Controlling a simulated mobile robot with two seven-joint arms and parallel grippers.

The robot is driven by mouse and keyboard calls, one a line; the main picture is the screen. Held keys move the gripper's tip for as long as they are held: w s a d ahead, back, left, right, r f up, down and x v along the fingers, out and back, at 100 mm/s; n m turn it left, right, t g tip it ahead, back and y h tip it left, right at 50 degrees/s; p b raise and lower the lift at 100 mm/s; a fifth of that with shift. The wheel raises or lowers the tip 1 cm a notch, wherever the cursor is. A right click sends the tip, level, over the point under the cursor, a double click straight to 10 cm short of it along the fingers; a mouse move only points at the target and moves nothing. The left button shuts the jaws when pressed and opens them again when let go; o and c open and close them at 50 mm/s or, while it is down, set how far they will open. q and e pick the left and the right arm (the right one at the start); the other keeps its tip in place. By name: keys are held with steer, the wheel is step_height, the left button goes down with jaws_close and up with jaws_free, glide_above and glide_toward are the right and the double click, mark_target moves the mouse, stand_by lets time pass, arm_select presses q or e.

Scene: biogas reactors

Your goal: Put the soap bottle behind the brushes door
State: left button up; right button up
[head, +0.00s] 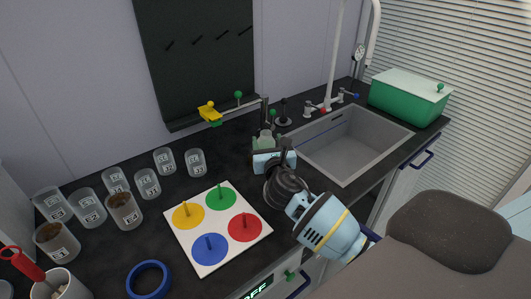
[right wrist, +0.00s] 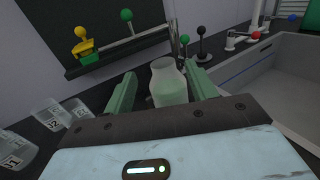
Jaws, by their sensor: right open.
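The soap bottle (right wrist: 168,84) looks like a pale, translucent green bottle with a narrower neck. In the right wrist view it stands upright between the two green fingers of my right gripper (right wrist: 160,77), with a gap at the fingers. That gripper is open. In the head view my right gripper (head: 265,139) reaches over the counter left of the sink, and it mostly hides the bottle. My left gripper is not in view. Cabinet fronts with blue handles (head: 422,158) show below the counter; I cannot tell which is the brushes door.
A white board with coloured discs (head: 257,242) lies left of my right arm. Several labelled cups (head: 165,160) stand at the left. The sink (head: 352,142) and a green box (head: 405,101) are at the right. A rail with yellow and green clamps (head: 209,112) runs behind.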

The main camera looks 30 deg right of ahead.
mark_target(267, 136)
steer(key=shift+b+x, duration=0.3)
steer(key=shift+x, duration=2.25)
steer(key=shift+d+f, duration=0.1)
steer(key=shift+d, duration=0.05)
jaws_close()
